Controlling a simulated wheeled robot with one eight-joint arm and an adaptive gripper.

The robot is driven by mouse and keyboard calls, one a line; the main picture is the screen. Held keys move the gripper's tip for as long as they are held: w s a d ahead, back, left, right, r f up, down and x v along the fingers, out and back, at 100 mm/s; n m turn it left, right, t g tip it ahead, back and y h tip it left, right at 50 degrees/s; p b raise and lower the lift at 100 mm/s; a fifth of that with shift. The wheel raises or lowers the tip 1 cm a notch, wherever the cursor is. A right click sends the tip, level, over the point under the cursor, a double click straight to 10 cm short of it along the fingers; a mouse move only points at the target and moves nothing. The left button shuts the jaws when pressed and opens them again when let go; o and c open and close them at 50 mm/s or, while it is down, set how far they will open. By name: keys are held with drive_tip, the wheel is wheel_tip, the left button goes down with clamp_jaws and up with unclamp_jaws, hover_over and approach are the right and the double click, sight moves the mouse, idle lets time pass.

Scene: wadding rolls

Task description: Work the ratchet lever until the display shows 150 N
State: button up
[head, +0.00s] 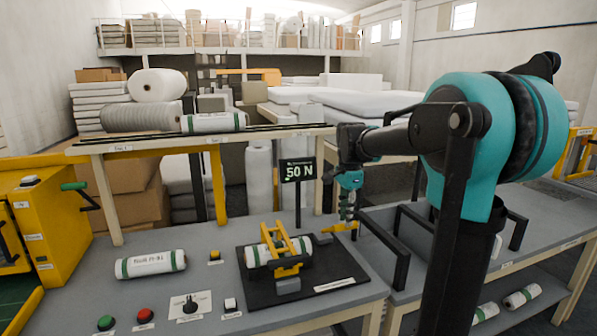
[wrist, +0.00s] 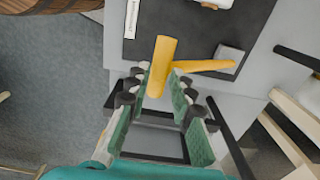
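The display (head: 299,172) on a post reads 50 N. Below it, a yellow clamp frame (head: 283,262) on a black base plate (head: 330,270) straddles a white roll with green bands (head: 262,252). The yellow ratchet lever (head: 340,228) sticks out at the right of the plate. The lever (wrist: 160,62) also shows in the wrist view, with a crosswise grip at its end. My gripper (head: 347,212) is just above the lever's end, pointing down. In the wrist view its green fingers (wrist: 160,78) are open, one on each side of the grip; I cannot tell whether they touch it.
A labelled roll (head: 150,264) lies left on the bench. Green (head: 105,322) and red (head: 145,315) buttons, a rotary knob (head: 190,303) and small switches stand near the front. A dark rail frame (head: 385,250) stands right of the lever. A raised rack (head: 200,143) is behind.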

drive_tip(key=shift+f, duration=0.8)
drive_tip(key=s+d+f, duration=0.1)
drive_tip(key=s+f, duration=0.2)
drive_tip(key=f, duration=0.4)
idle(0.6)
drive_tip(key=shift+w+a+r, duration=0.15)
drive_tip(key=shift+w+r, duration=0.35)
drive_tip(key=shift+r, duration=1.2)
drive_tip(key=shift+w+a+r, duration=0.2)
drive_tip(key=shift+w+r, duration=0.25)
drive_tip(key=shift+r, duration=1.25)
drive_tip(key=shift+w+a+r, duration=0.15)
drive_tip(key=shift+w+r, duration=0.35)
drive_tip(key=shift+r, duration=1.2)
drive_tip(key=shift+f, duration=0.2)
